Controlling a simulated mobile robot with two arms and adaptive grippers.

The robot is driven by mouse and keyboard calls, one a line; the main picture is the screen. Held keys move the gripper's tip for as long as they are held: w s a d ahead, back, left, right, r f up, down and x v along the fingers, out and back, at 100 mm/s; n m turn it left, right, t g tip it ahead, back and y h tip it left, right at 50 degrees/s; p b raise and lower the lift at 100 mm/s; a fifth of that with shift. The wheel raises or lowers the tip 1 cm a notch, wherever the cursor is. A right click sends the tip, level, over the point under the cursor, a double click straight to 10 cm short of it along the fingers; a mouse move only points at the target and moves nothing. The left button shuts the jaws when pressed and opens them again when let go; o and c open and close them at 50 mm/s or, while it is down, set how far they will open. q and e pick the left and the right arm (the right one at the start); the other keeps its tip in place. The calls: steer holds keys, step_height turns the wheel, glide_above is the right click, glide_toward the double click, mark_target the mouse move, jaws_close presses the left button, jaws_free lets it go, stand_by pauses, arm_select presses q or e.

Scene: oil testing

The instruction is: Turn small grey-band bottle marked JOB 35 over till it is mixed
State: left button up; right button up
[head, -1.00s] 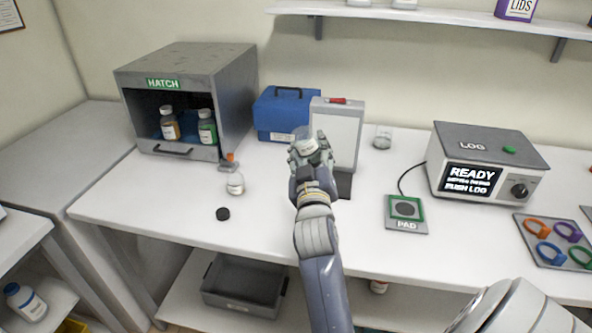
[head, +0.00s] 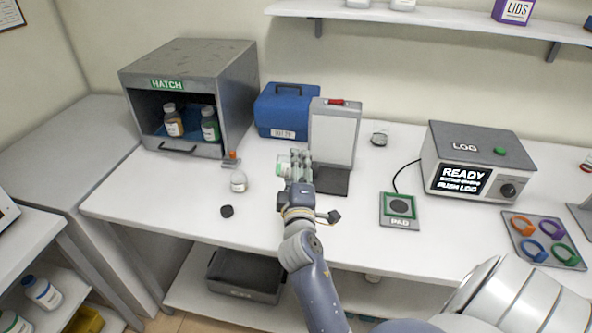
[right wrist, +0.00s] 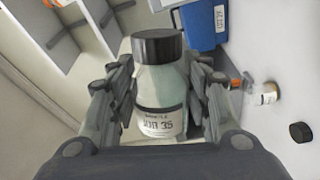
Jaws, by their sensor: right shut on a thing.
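The small bottle marked JOB 35 (right wrist: 161,90) has a black cap, a dark grey band on its label and pale greenish contents in the right wrist view. My right gripper (right wrist: 163,98) is shut on its body, with fingers on both sides. In the head view my right gripper (head: 299,163) is above the bench, in front of the grey stand. There the bottle (head: 283,169) sticks out to the left of the fingers and seems to lie on its side. The fingers hide part of it. My left gripper is not in view.
A clear bottle (head: 238,181) and a loose black cap (head: 227,211) are left of the gripper. The grey stand (head: 333,135) is close behind it. The hatch (head: 188,67) holds two bottles. The pad (head: 399,210) and logger (head: 472,150) are to the right.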

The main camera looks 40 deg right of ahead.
steer(key=shift+s+a+f, duration=0.15)
steer(key=shift+a+f, duration=0.4)
steer(key=shift+f, duration=0.15)
steer(key=n+p, duration=0.1)
steer(key=n, duration=0.1)
steer(key=n+p, duration=0.2)
steer(key=n, duration=0.1)
steer(key=shift+r, duration=0.35)
steer(key=shift+n+p, duration=0.35)
steer(key=shift+n, duration=0.25)
steer(key=shift+d+f+n, duration=0.1)
steer(key=shift+d+n, duration=0.05)
steer(key=shift+n, duration=0.15)
steer(key=shift+f, duration=0.15)
